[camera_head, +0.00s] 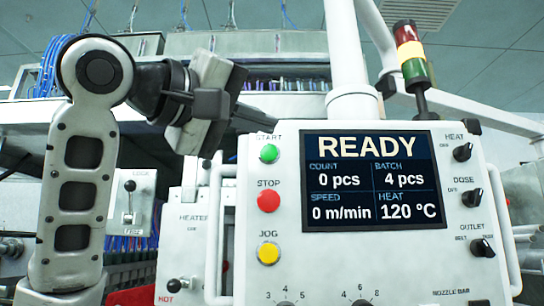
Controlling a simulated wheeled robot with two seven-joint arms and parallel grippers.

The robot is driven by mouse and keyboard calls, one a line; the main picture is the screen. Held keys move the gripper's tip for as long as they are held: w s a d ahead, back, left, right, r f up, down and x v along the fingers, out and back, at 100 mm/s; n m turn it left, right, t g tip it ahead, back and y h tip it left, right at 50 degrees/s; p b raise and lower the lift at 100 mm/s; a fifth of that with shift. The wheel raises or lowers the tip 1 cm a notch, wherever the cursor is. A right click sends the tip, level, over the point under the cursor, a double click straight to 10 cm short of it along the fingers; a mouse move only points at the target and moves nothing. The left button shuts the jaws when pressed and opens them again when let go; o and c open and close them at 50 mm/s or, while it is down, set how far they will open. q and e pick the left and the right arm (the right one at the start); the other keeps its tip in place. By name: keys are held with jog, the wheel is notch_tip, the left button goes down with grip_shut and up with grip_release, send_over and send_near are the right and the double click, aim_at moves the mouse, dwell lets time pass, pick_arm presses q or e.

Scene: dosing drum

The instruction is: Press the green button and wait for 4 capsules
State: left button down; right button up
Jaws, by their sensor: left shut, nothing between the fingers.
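The green button (268,153) is under the START label on the left side of a white control panel (350,265). My left gripper (246,112) is shut and empty, above and to the left of the green button, apart from it in the picture. The panel's screen (372,181) reads READY, count 0 pcs, batch 4 pcs, speed 0 m/min and heat 120 °C. No capsules are in view. My right gripper is not in view.
A red STOP button (268,201) and a yellow JOG button (268,252) sit below the green one. Heat (462,152), dose (471,197) and outlet (482,247) knobs are at the right. A signal tower (411,58) stands above. A white handle (214,230) edges the panel's left side.

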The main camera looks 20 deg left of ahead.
pick_arm(q)
jog(key=p, duration=0.2)
send_near(269, 153)
jog(key=w+d, duration=0.2)
jog(key=d, duration=0.1)
jog(key=w+d, duration=0.2)
jog(key=shift+r, duration=0.35)
jog(key=shift+w, duration=0.1)
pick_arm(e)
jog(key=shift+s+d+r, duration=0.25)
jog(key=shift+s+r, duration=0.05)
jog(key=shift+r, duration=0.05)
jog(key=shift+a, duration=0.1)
pick_arm(q)
jog(key=shift+w, duration=0.1)
dwell(1.1)
jog(key=shift+w+a, duration=0.15)
jog(key=shift+w, duration=0.15)
